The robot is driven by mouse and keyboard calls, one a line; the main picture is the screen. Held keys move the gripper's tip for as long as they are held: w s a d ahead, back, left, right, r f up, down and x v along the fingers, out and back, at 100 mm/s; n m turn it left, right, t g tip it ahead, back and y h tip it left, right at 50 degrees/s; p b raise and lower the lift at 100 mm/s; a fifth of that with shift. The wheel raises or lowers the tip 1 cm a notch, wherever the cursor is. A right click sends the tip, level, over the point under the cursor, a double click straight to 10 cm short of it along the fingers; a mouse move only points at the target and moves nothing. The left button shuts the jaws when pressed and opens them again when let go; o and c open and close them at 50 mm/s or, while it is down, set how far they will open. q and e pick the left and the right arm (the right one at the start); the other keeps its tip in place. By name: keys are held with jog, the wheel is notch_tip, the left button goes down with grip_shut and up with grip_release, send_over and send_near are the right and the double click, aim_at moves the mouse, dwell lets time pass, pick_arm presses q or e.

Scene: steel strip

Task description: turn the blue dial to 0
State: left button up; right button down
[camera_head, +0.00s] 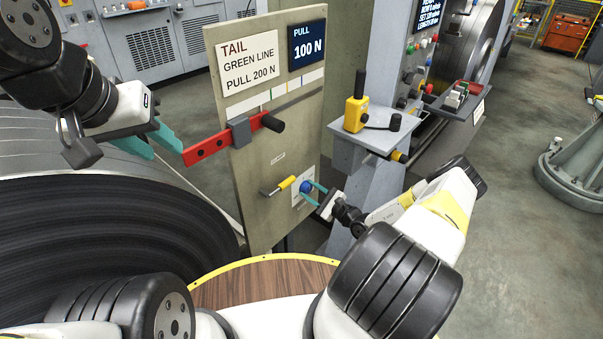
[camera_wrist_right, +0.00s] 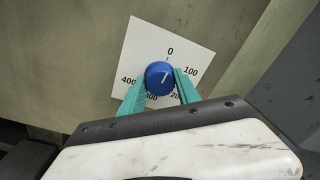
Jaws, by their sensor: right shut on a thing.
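The blue dial (camera_head: 306,187) sits on a white scale plate on the lower part of the upright panel. Numbers 0, 100 and 400 are readable, with others partly hidden by the fingers. My right gripper (camera_wrist_right: 159,88) is shut on the dial, one teal finger on each side. My left gripper (camera_head: 166,150) is open and empty, left of the red bar.
The panel (camera_head: 300,130) carries a red bar (camera_head: 207,147) with a black knob, a yellow-sleeved handle (camera_head: 285,184) left of the dial, and a blue sign (camera_head: 307,46) reading PULL 100 N. A grey bracket (camera_head: 368,140) stands right of the panel. A large dark coil (camera_head: 90,235) fills the left.

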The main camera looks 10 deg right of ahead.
jog(key=shift+d+f+n, duration=0.1)
jog(key=shift+f+n, duration=0.05)
jog(key=shift+n, duration=0.35)
jog(key=c, duration=0.9)
grip_release()
jog(key=shift+s, duration=0.1)
jog(key=v, duration=0.7)
jog(key=shift+s+d, duration=0.2)
jog(key=shift+s, duration=0.15)
